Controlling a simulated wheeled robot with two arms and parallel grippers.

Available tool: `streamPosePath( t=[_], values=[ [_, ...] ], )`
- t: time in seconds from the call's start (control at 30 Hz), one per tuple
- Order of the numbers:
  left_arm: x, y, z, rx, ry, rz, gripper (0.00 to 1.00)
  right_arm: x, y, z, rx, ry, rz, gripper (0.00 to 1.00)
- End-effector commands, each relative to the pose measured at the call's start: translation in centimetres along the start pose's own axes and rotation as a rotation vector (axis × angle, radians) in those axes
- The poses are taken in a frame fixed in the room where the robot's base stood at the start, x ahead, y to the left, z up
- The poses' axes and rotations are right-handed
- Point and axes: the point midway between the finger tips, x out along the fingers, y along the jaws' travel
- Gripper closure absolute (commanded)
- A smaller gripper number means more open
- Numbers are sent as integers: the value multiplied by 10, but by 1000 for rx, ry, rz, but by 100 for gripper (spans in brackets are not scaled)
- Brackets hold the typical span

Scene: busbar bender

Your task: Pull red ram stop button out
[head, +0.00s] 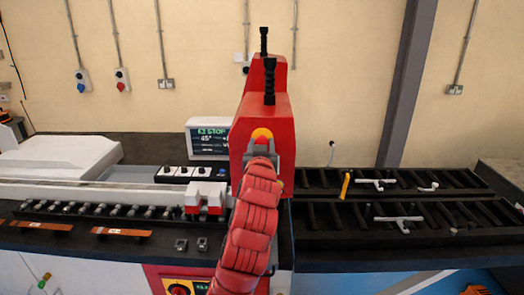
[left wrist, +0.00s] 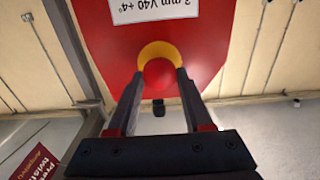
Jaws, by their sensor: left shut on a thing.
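The red ram stop button (left wrist: 158,73) sits on a yellow round collar (left wrist: 172,50) on the face of the red ram housing (head: 262,108). In the head view the collar shows just above my gripper, and the button is mostly hidden. My left gripper (head: 261,148) is in front of the housing. In the left wrist view its two fingers (left wrist: 160,78) stand on either side of the button and are shut on it. I cannot tell from these views how far out the button stands. My right gripper is in neither view.
A small screen (head: 209,139) stands left of the housing, above a row of black knobs (head: 186,171). Black slatted racks (head: 340,218) with white T-shaped handles (head: 376,182) and a yellow handle (head: 345,186) lie to the right. Black levers rise from the housing top.

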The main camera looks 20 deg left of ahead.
Motion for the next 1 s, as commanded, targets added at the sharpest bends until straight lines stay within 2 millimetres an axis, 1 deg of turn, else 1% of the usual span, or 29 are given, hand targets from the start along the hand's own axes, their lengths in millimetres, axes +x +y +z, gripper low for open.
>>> streamPosePath(
  t=[0.03,0.17,0.2,0.33,0.37,0.63,0.77,0.87,0.97,1.0],
  values=[
    [1,1,4,1,-12,1,100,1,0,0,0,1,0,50],
    [1,1,5,1,-14,2,100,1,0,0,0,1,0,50],
    [1,1,5,1,-14,2,46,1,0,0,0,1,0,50],
    [1,1,4,1,-12,1,23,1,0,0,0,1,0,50],
    [1,1,4,0,-12,1,19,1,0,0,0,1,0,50],
    [1,1,3,0,-9,1,19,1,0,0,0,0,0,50],
    [-5,1,4,0,-7,2,19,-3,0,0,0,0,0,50],
    [-17,1,4,-1,-4,2,19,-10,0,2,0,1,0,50],
    [-35,1,5,-2,-2,3,19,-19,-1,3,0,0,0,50],
    [-44,1,5,-2,-1,3,19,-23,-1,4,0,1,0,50]
  ],
)
